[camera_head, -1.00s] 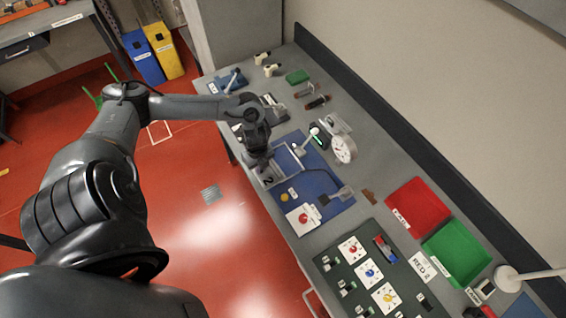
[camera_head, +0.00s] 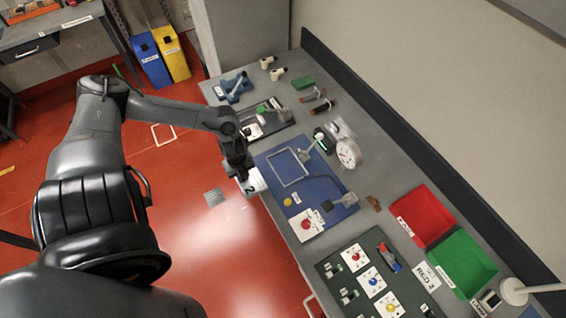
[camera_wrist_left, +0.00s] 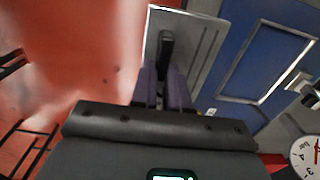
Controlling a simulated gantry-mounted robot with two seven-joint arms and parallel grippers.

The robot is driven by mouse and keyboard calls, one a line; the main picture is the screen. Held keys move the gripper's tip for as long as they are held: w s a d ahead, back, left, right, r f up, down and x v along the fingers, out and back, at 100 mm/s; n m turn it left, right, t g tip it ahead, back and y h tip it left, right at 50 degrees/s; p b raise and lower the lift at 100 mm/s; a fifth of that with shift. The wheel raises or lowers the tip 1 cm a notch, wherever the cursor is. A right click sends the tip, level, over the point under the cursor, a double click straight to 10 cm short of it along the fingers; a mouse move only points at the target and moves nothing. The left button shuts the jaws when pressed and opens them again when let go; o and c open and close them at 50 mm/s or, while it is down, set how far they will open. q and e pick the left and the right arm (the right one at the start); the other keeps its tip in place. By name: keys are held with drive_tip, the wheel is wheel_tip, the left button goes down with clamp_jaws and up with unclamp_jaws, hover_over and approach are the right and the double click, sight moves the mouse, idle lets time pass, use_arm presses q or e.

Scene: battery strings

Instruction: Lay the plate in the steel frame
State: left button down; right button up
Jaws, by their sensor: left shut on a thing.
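In the left wrist view the fingers (camera_wrist_left: 164,92) grip the dark upright handle (camera_wrist_left: 166,52) of the plate (camera_wrist_left: 198,38). The plate is held partly beyond the bench edge, with red floor beside it. The steel frame (camera_head: 281,152), a thin rectangular outline, lies on the blue mat (camera_head: 320,188) and is empty. It also shows in the left wrist view (camera_wrist_left: 238,99), to the right of the plate and apart from it. My right gripper is not in view.
A round dial gauge (camera_head: 348,154) and a small lamp-like stand (camera_head: 306,153) stand behind the frame. Red (camera_head: 420,213) and green (camera_head: 458,263) trays are further right.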

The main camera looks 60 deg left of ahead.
use_arm(q)
drive_tip(key=w+p, duration=0.1)
drive_tip(key=w, duration=1.5)
wheel_tip(320, 180, down, 3)
drive_tip(key=shift+r+p, duration=0.2)
drive_tip(key=shift+p, duration=0.3)
drive_tip(key=shift+w+f, duration=0.1)
drive_tip(key=shift+f, duration=0.35)
drive_tip(key=shift+f, duration=0.15)
drive_tip(key=c, duration=1.1)
unclamp_jaws()
